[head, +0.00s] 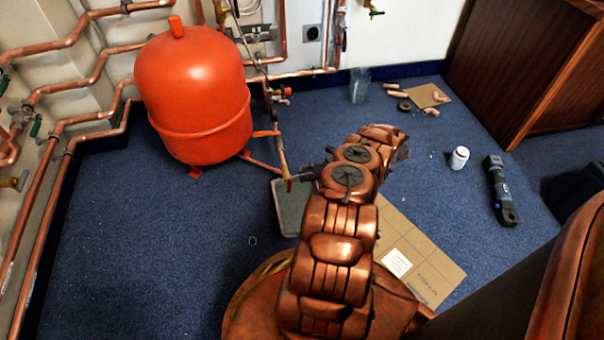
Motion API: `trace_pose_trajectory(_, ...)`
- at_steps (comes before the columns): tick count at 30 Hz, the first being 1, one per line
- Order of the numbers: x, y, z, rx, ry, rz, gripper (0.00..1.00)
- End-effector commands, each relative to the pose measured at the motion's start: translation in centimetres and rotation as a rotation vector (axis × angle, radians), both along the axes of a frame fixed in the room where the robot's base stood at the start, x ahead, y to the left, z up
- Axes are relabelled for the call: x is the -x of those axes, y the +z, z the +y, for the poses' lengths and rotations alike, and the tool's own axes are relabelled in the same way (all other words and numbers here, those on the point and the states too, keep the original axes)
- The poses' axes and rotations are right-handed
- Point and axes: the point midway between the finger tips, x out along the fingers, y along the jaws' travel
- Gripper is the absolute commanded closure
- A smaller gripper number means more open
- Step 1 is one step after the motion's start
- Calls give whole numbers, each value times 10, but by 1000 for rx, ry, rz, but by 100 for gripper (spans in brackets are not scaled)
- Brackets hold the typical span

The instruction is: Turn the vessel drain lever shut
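The red vessel (190,95) stands on the blue carpet at the back left. A thin copper pipe (279,150) comes down beside it on the right. At the pipe's low end is a small red part (289,185), which looks like the drain lever; its angle is too small to read. My gripper (306,173) is a small dark shape just right of this low end, partly hidden by my copper arm. I cannot tell whether it touches the lever or whether its fingers are open.
A grey tray (286,216) lies under the pipe end. Another red handle (287,91) sits higher on the pipework. Wall pipes (95,118) run along the left. Flat cardboard (425,262), a white bottle (459,158) and a dark tool (500,190) lie right. Carpet at left is clear.

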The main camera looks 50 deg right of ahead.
Motion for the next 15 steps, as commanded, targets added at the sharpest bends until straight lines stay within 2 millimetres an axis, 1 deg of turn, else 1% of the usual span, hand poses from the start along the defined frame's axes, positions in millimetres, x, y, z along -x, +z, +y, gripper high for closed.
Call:
trace_pose_trajectory(9, 11, 0, -13, 0, -2, 1, 61)
trace_pose_trajectory(15, 13, 1, -15, -1, 0, 1, 61)
